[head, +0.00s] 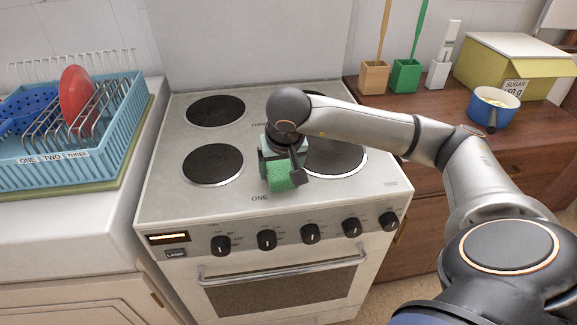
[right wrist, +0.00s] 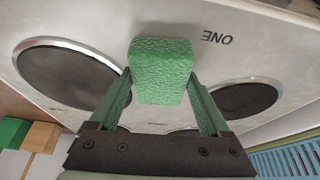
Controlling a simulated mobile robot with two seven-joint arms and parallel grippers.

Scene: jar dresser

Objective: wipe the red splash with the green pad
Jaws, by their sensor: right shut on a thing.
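The green pad (head: 279,178) is a textured block over the front middle of the stove top (head: 240,203), close to the ONE label. It shows large in the right wrist view (right wrist: 161,68). My right gripper (head: 281,171) is shut on the pad, one finger on each side, pointing down. I cannot tell whether the pad touches the stove top. No red splash shows in either view; my right arm and the pad hide part of the stove top. My left gripper is out of view.
Dark hotplates, such as the front left one (head: 213,164), surround the pad. Knobs (head: 267,240) line the stove front. A blue dish rack (head: 100,160) with a red plate (head: 76,94) stands left. A blue pot (head: 494,108), yellow box (head: 475,72) and small holders (head: 405,76) stand right.

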